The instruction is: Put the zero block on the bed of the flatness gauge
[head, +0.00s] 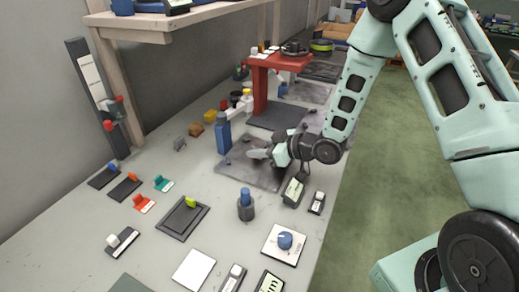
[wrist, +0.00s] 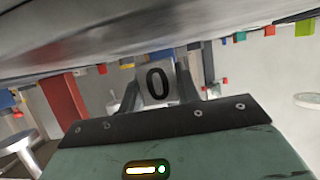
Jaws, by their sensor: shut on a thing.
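The zero block (wrist: 157,84), pale with a black 0 on its face, sits between the two fingers of my gripper (wrist: 165,90) in the wrist view. In the head view my gripper (head: 264,153) is low over a dark grey plate (head: 238,172) with small knobs at its corners; a blue post (head: 223,138) stands at its left. This looks like the flatness gauge and its bed, but I cannot be sure. The block is mostly hidden by the gripper there. I cannot tell whether it touches the plate.
A red stand (head: 260,90) on a dark base is behind the plate. A blue-topped cylinder (head: 246,205) and a black tray (head: 183,218) are in front. Small dark devices (head: 294,191) lie at the right table edge. A wooden shelf (head: 170,22) overhangs the back left.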

